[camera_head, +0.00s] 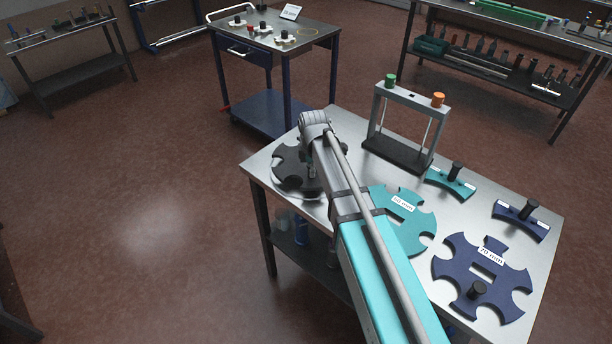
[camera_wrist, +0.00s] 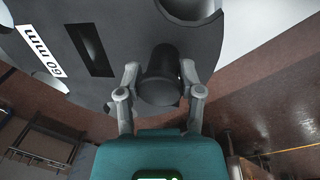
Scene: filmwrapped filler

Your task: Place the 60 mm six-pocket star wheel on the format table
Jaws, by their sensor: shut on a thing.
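The dark grey star wheel (camera_wrist: 95,30) carries a white "60 mm" label and a slot. My gripper (camera_wrist: 160,75) is shut on its black knob (camera_wrist: 160,78), one finger on each side. In the head view the dark wheel (camera_head: 292,169) is over the left end of a steel-topped table (camera_head: 345,260), partly behind my arm; I cannot tell whether it touches the top. A teal star wheel (camera_head: 408,222) with a white size label lies right of my arm. A dark blue star wheel (camera_head: 460,262), marked 70 mm, lies at the front right.
A grey frame (camera_head: 408,96) with green and orange knobs stands at the table's back. Teal (camera_head: 450,184) and blue (camera_head: 521,221) curved guides lie at the right. A blue cart (camera_head: 265,60) behind holds small white parts and a sign. Benches stand farther back; floor at left is clear.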

